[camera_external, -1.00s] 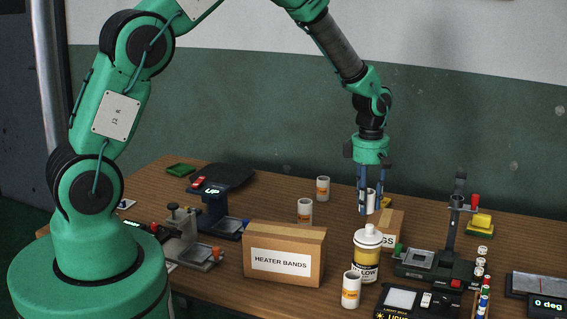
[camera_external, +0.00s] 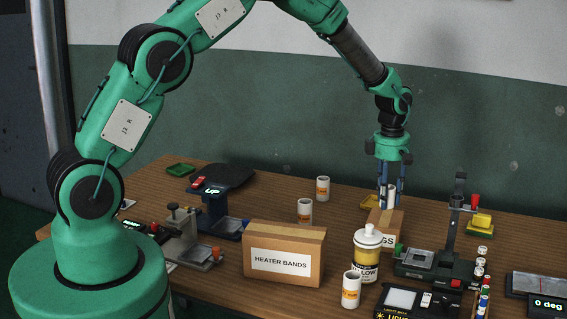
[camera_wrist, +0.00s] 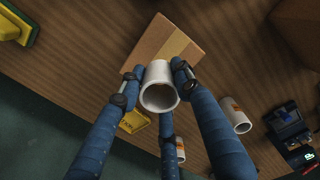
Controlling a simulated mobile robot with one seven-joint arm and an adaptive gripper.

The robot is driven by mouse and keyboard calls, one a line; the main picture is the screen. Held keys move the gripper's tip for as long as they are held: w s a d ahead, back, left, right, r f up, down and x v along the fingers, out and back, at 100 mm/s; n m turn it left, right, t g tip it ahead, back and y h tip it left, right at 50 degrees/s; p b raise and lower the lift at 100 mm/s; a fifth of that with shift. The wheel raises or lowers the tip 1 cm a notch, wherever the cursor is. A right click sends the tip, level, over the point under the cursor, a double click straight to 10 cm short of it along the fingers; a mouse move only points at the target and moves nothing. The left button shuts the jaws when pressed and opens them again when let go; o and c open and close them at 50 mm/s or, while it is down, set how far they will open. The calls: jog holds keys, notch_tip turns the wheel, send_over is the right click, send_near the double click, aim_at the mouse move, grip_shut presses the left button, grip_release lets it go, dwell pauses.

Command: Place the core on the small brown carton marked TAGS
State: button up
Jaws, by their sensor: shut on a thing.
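My gripper (camera_external: 389,194) is shut on a white core (camera_external: 391,194), a short hollow tube held upright. In the wrist view the core (camera_wrist: 159,90) sits between my blue fingers, its open end facing the camera. The small brown carton (camera_external: 390,222) is right below the core in the external view; only "GS" of its label shows past the bottle. In the wrist view the carton (camera_wrist: 163,42) lies beyond the core, which overlaps its near edge. I cannot tell whether the core touches the carton top.
A yellow-labelled bottle (camera_external: 367,258) stands in front of the carton. The HEATER BANDS carton (camera_external: 284,255) is to the left. Other white cores stand on the table (camera_external: 323,188), (camera_external: 305,211), (camera_external: 351,290). A device with an upright post (camera_external: 449,245) is close on the right.

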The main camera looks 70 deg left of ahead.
aim_at(386, 218)
jog(key=shift+f+b, duration=0.4)
jog(key=shift+f, duration=1.35)
jog(key=shift+f, duration=0.15)
jog(key=o, duration=1.1)
jog(key=shift+s+r+p, duration=0.1)
jog(key=shift+r+p, duration=1)
jog(key=shift+r, duration=5.1)
